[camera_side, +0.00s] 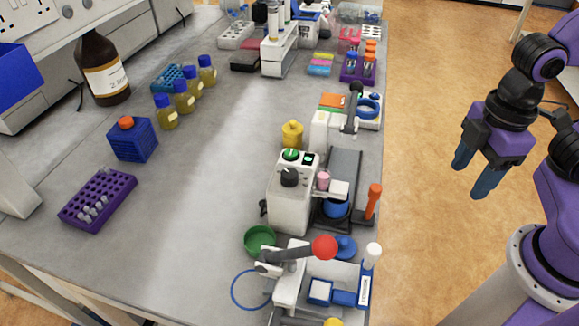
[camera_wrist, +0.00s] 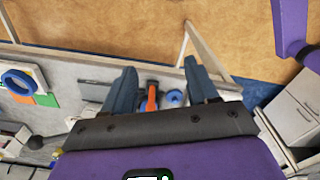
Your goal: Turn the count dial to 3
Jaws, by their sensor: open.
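The count dial is most likely the black knob (camera_side: 289,177) on the upper face of a white machine (camera_side: 288,208) in the side view. A green button (camera_side: 291,155) sits behind the knob. The knob's pointer and any numbers are too small to read. My gripper (camera_side: 472,178) is open and empty, in the air right of the bench and well apart from the dial. In the wrist view my gripper's two fingers (camera_wrist: 160,66) stand apart with nothing held. I cannot make out the dial in the wrist view.
Beside the machine are a black tray unit (camera_side: 343,170) and an orange handle (camera_side: 374,199). A lever with a red ball (camera_side: 324,247) stands in front, near a green dish (camera_side: 260,240). A yellow bottle (camera_side: 292,134) stands behind. The bench's middle is clear.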

